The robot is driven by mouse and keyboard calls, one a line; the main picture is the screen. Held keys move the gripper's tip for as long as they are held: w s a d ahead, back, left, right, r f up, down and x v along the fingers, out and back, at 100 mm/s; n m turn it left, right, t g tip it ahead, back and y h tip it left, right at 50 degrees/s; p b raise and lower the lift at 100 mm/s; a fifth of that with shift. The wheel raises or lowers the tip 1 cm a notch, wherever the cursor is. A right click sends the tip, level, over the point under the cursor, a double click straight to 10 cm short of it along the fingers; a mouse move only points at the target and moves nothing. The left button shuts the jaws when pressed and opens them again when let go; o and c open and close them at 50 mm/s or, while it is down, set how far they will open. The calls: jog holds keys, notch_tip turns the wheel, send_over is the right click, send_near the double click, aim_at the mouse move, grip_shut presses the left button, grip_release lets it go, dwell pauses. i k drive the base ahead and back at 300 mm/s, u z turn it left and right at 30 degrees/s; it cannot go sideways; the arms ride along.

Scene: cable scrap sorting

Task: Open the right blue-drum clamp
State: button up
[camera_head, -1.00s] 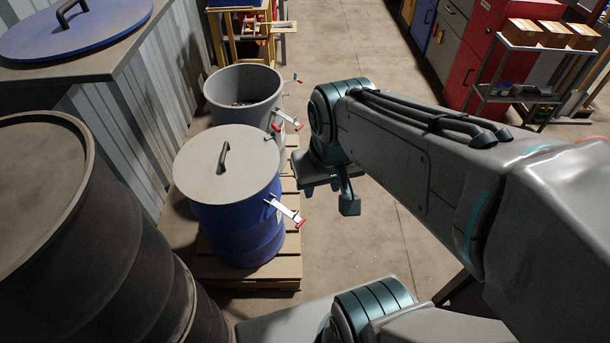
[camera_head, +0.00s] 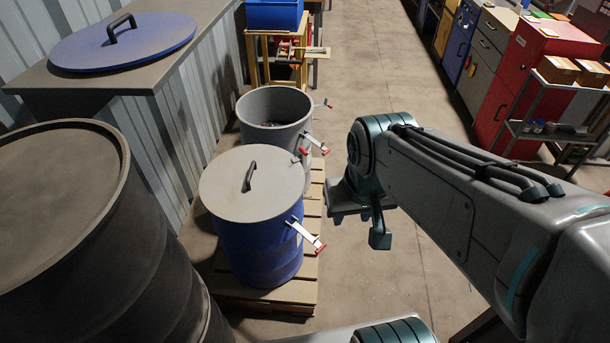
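The blue drum (camera_head: 262,254) stands on a wooden pallet with a flat grey lid (camera_head: 226,193) and a dark handle (camera_head: 249,177) on top. Its right clamp (camera_head: 306,234) is a pale lever with a red tip, sticking out from the drum's right side below the lid rim. My gripper (camera_head: 359,228) hangs over the floor to the right of this clamp, apart from it. Its two fingers look spread, with nothing visible between them. The far side of the blue drum is hidden.
An open grey drum (camera_head: 245,105) with red-tipped clamps stands behind the blue drum. A large dark drum (camera_head: 22,235) fills the left foreground. A blue lid (camera_head: 75,53) lies on a grey surface. Shelving (camera_head: 517,112) and red cabinets (camera_head: 508,78) stand right; the aisle (camera_head: 365,80) is clear.

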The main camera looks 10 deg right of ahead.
aim_at(299, 158)
jog(key=z, duration=2.1)
jog(key=i, duration=0.4)
jog(key=u, duration=2.45)
jog(key=i, duration=0.5)
jog(key=z, duration=0.1)
